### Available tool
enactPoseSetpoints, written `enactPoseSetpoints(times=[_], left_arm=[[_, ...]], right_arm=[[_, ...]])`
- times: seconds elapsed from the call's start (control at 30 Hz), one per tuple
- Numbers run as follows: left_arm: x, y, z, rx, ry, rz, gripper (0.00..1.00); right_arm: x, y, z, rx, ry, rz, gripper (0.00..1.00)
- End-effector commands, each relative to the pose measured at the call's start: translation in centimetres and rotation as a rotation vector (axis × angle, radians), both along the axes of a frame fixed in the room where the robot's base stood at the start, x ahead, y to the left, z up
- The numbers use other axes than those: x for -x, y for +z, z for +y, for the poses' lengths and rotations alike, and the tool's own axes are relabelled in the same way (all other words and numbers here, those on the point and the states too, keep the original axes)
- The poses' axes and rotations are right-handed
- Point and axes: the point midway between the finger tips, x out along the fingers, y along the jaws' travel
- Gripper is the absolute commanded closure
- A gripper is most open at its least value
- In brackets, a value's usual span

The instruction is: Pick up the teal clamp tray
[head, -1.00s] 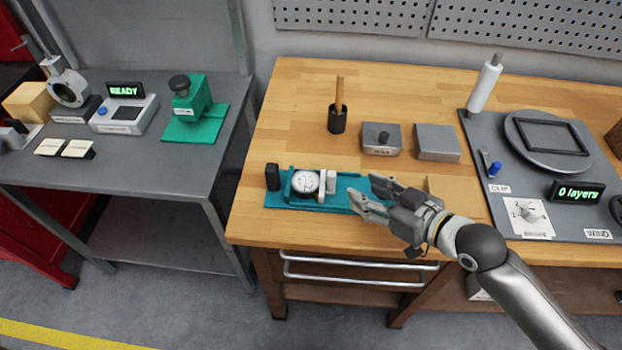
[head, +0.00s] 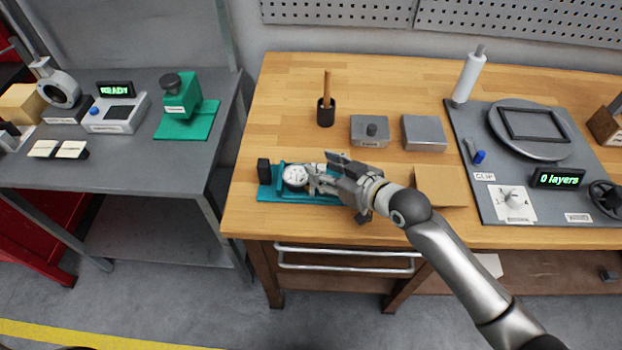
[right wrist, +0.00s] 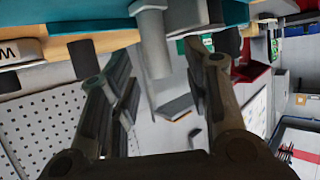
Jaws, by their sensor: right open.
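The teal clamp tray (head: 288,197) lies on the wooden bench near its front left edge. A round white dial (head: 294,176) and a black block (head: 264,171) sit on its left part. My right gripper (head: 321,170) reaches over the tray's right part, just right of the dial, and hides the pale upright clamp piece there in the head view. In the right wrist view its fingers (right wrist: 155,68) are open, with a pale grey upright piece (right wrist: 153,45) between them and teal surface (right wrist: 200,12) above. Contact cannot be told. My left gripper is not in view.
Behind the tray stand a dark cup (head: 326,112) and two grey blocks (head: 370,131) (head: 424,133). A brown flat piece (head: 440,187) lies right of my gripper. A dark mat (head: 470,160) with a turntable is further right.

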Motion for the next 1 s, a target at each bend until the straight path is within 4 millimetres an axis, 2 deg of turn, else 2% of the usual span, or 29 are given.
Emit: enactPoseSetpoints(times=[0.27,0.6,1.0], left_arm=[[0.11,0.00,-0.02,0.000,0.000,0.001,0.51],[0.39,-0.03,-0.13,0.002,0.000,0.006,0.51],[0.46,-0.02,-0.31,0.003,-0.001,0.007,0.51]], right_arm=[[-0.09,-0.09,0.12,0.000,0.000,0.000,0.57],[-0.07,-0.09,0.09,0.000,0.000,0.000,1.00],[-0.14,0.16,0.12,-0.003,0.000,-0.004,1.00]])
